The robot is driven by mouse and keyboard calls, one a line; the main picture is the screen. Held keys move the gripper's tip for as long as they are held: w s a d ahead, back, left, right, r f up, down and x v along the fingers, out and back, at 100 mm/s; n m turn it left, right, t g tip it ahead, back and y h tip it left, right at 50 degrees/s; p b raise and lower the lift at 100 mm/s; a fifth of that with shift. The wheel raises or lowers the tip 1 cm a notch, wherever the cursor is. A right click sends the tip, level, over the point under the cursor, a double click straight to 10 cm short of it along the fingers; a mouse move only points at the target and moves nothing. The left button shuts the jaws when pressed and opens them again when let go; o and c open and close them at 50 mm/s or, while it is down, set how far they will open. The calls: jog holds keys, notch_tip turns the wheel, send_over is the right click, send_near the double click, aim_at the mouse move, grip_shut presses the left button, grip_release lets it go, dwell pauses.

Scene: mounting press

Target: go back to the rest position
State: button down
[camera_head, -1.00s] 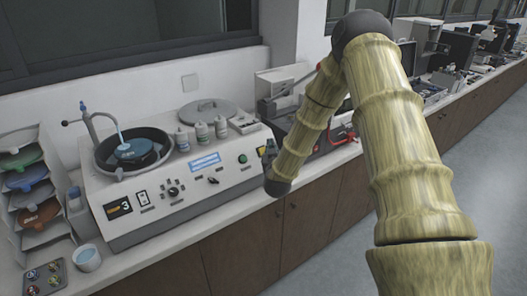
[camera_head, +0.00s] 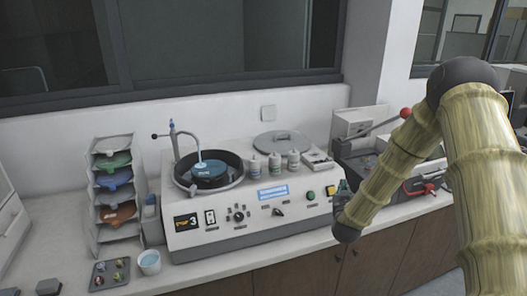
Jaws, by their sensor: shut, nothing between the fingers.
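My arm comes in from the right side, bends at a dark elbow joint and slopes down to the left. Its end, my gripper (camera_head: 341,200), is small and dark and shows just right of the front panel of the grinding and polishing machine (camera_head: 215,237). The fingers are partly hidden by the wrist, and nothing shows held in them. The gripper is shut. I cannot tell whether it touches the machine's corner.
A mounting press with a red-knobbed lever (camera_head: 405,113) stands behind my forearm. A rack of coloured discs (camera_head: 117,180), a cup (camera_head: 149,262) and a sample tray (camera_head: 110,272) stand at left. The countertop (camera_head: 60,235) has free room at far left.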

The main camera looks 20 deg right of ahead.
jog(key=s+a+f+n+g+y+b, duration=0.1)
jog(key=s+a+f+g+y, duration=0.1)
jog(key=s+a+f, duration=0.65)
jog(key=s+a+f+n+g+y+b, duration=0.1)
jog(key=s+a+f+g+y, duration=0.3)
jog(key=f, duration=0.7)
jog(key=s+a+f+n+g+y+b, duration=0.1)
jog(key=s+a+f, duration=0.6)
jog(key=f, duration=0.2)
jog(key=s+a+f+g, duration=0.2)
jog(key=s+f+g, duration=0.1)
jog(key=s, duration=0.7)
jog(key=s+a+f+g+y+b, duration=0.1)
jog(key=s+a+f+g, duration=0.1)
jog(key=s, duration=0.8)
jog(key=s+a+f+g+b, duration=0.1)
jog(key=s+a+f+g, duration=0.2)
jog(key=s, duration=0.8)
notch_tip(320, 180, down, 2)
jog(key=shift+a+f+n+g, duration=0.1)
jog(key=shift+a+n+g, duration=0.2)
jog(key=shift+a, duration=0.45)
